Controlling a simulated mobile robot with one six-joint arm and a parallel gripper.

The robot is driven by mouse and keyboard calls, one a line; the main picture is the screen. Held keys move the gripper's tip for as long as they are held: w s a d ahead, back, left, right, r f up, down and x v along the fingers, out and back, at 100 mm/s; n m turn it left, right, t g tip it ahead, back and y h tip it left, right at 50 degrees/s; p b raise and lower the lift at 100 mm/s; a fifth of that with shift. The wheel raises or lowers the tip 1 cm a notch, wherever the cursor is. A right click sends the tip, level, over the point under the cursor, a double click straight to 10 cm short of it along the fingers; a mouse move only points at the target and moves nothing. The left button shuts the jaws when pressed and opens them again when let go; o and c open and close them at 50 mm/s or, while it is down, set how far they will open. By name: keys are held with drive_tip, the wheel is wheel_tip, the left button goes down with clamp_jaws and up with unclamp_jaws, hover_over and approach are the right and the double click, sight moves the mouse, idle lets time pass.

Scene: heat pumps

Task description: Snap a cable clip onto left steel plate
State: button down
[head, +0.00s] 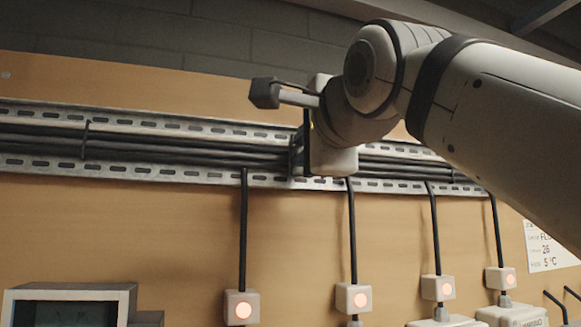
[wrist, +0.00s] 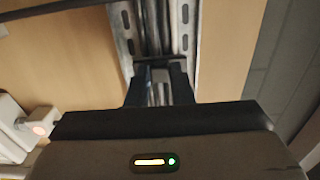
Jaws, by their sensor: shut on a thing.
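My gripper (wrist: 158,78) is shut on a dark cable clip (wrist: 153,61), at the slotted steel rails. In the wrist view the clip spans between the fingertips, across the cables (wrist: 152,30) and close to both slotted strips (wrist: 187,25). In the head view my gripper (head: 298,155) is in front of the cable run, right of the middle, and its body hides part of the rails. The steel plates show as an upper slotted strip (head: 150,124) and a lower one (head: 140,173). I cannot tell whether the clip is seated.
A thin dark clip (head: 86,139) crosses the cables at the left. Black cables drop from the rail to white boxes with glowing lights (head: 241,307). A grey unit with a screen (head: 70,305) is at lower left. A white label (head: 548,246) is at right.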

drive_tip(key=shift+w, duration=0.25)
drive_tip(key=c, duration=1.6)
unclamp_jaws()
drive_tip(key=shift+o, duration=1)
drive_tip(key=shift+w+a, duration=0.1)
drive_tip(key=shift+w, duration=0.05)
